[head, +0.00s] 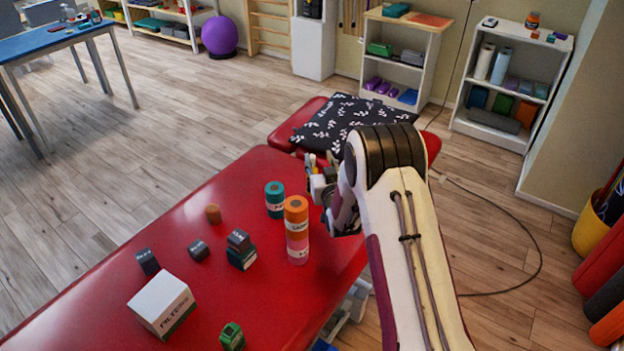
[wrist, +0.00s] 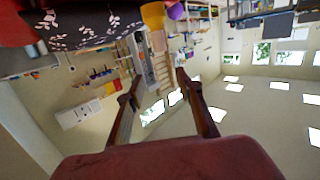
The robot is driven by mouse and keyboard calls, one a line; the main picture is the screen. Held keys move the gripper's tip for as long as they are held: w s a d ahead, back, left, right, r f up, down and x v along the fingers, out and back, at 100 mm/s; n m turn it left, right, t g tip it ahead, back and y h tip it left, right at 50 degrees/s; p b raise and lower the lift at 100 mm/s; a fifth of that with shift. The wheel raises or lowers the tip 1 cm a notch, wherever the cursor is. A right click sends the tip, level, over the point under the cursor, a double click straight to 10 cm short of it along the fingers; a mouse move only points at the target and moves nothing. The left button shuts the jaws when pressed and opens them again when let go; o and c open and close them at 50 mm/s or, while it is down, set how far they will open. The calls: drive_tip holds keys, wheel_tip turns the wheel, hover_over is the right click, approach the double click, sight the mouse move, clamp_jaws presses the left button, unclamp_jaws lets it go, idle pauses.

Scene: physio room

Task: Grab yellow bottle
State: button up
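A small yellow shape (head: 311,161) shows beside my gripper near the far end of the red table. It is mostly hidden, and I cannot tell if it is the yellow bottle. In the wrist view a yellow object (wrist: 153,15) is cut off by the top edge, beyond my fingertips and beside the patterned pillow. My gripper (wrist: 158,80) is open, with its two fingers apart and nothing between them. In the head view my gripper (head: 323,187) is over the table's right side, partly hidden by my arm.
A white box (head: 162,303) and several small dark blocks lie to the left. A black leaf-patterned pillow (head: 345,118) lies at the far end. The table's far left is clear.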

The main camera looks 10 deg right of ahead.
sight(314, 164)
wheel_tip(314, 164, down, 6)
drive_tip(key=t, duration=0.1)
drive_tip(key=shift+s+f, duration=0.15)
drive_tip(key=shift+s, duration=0.05)
drive_tip(key=shift+w, duration=0.1)
idle(0.3)
drive_tip(key=shift+w+a, duration=0.1)
drive_tip(key=shift+w, duration=1.1)
drive_tip(key=shift+w+a, duration=0.2)
drive_tip(key=shift+w, duration=1.1)
drive_tip(key=shift+w+a, duration=0.15)
drive_tip(key=shift+w, duration=1.1)
clamp_jaws()
